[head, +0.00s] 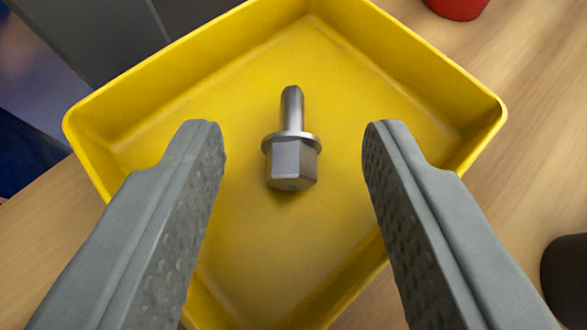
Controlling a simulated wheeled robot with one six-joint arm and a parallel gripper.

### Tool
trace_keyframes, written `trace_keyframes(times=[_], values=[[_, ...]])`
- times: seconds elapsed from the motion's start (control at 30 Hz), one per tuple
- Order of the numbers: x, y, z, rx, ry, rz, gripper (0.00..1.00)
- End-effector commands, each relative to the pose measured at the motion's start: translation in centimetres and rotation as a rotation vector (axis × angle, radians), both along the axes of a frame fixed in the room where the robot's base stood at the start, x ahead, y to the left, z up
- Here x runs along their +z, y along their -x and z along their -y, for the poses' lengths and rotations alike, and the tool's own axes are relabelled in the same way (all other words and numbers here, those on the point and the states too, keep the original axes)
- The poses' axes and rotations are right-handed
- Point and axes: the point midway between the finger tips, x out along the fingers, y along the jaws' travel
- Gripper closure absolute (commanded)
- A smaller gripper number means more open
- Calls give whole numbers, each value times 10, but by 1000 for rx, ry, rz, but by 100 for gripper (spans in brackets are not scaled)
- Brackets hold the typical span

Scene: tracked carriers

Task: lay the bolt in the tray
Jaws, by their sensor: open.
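A silver bolt (292,160) with a hex head and a flange lies in the yellow tray (455,90). Its head points toward me and its shank points away. My gripper (294,145) is open, with one grey finger on each side of the bolt and clear gaps between. The fingers cover parts of the tray's left and right sides. I cannot tell how high the fingertips are above the tray floor.
The tray stands on a wooden table (530,130). A red object (457,8) is at the top right, partly cut off. A dark round object (568,280) is at the lower right edge. Dark grey panels (95,45) are at the upper left.

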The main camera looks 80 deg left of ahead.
Motion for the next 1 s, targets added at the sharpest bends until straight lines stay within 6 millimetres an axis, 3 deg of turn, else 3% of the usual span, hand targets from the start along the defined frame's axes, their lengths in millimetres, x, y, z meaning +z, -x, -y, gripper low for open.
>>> trace_keyframes(times=[0.7,1.0], values=[[64,17,111,-3,1,1,58],[81,22,141,-1,0,0,58]])
